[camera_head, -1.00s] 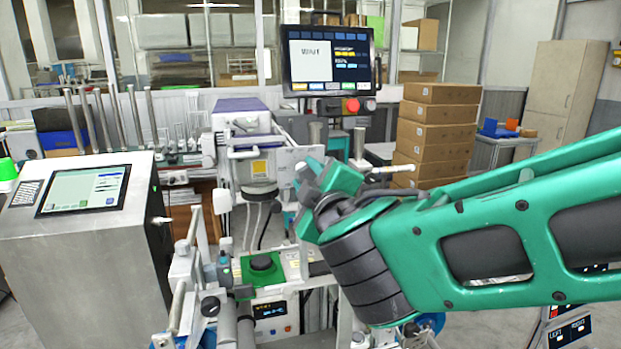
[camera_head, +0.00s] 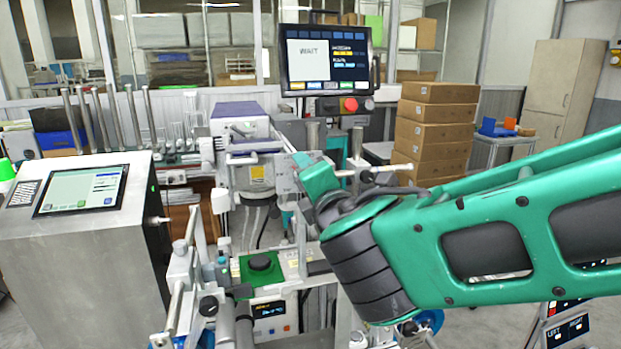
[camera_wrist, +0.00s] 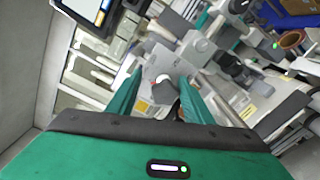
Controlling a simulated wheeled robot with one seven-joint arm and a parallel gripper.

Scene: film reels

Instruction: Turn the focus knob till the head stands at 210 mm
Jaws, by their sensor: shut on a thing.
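My gripper (camera_wrist: 160,98) shows its two green fingers in the wrist view, closed around a grey knob (camera_wrist: 164,94) with a pale end. I take it to be the focus knob; the fingers partly hide it. In the head view my gripper (camera_head: 304,162) reaches the right side of the head (camera_head: 250,150), a grey and white unit with a purple top on a stand. Its fingertips and the knob are hard to make out there. I cannot read any height scale in mm.
A monitor (camera_head: 328,60) showing WAIT hangs behind, with a red button (camera_head: 350,104) below it. A steel console (camera_head: 85,240) with a screen stands at left. A green plate with a black puck (camera_head: 260,262) lies below the head. Stacked boxes (camera_head: 435,135) stand behind my arm.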

